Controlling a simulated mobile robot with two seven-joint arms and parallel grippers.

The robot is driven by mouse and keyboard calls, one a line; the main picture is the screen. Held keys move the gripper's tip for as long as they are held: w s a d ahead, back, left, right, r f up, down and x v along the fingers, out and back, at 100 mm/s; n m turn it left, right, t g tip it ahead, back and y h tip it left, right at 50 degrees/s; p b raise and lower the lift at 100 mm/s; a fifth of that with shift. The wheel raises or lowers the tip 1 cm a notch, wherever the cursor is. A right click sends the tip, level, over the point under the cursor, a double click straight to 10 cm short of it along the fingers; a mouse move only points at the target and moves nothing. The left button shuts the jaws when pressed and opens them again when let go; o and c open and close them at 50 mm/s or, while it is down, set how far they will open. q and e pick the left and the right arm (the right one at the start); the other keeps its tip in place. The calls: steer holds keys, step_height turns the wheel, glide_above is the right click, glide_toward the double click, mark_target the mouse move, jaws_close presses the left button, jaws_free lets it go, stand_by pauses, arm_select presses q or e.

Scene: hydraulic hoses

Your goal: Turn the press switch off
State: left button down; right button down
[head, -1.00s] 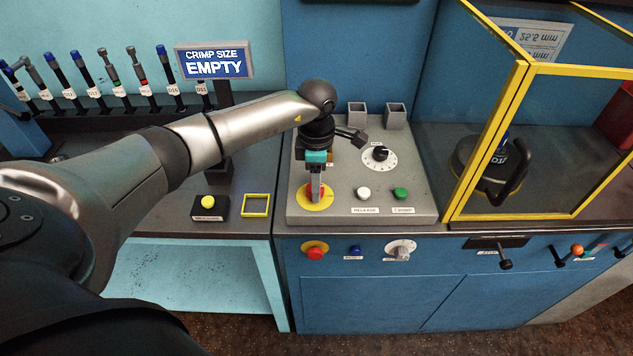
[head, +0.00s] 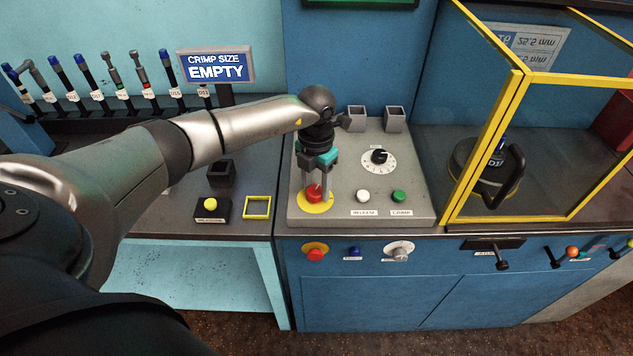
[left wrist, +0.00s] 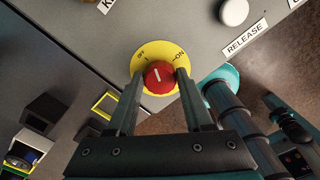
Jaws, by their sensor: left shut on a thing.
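The press switch is a red knob (head: 313,196) on a yellow disc (head: 329,203), at the front left of the grey control panel. My left gripper (head: 315,187) points down at it, its two fingers either side of the knob and shut on it. In the left wrist view the red knob (left wrist: 158,77) sits between the fingertips of the gripper (left wrist: 160,73). The yellow disc (left wrist: 152,48) carries an ON mark at right and another mark at upper left, probably OFF. A short white line on the knob points roughly up between them. My right gripper is not in view.
The grey panel also holds a white RELEASE button (head: 363,196), a green CRIMP button (head: 398,196) and a black dial (head: 379,156). A red button (head: 315,254) sits on the blue front below. A yellow-framed guard (head: 516,95) stands at right.

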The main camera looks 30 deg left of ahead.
mark_target(316, 189)
arm_select(q)
steer(key=n+p, duration=0.1)
steer(key=n, duration=0.4)
steer(key=shift+a+r+p, duration=0.1)
steer(key=shift+p, duration=0.25)
stand_by(0.4)
steer(key=shift+c, duration=1.5)
jaws_free()
step_height(316, 189, up, 15)
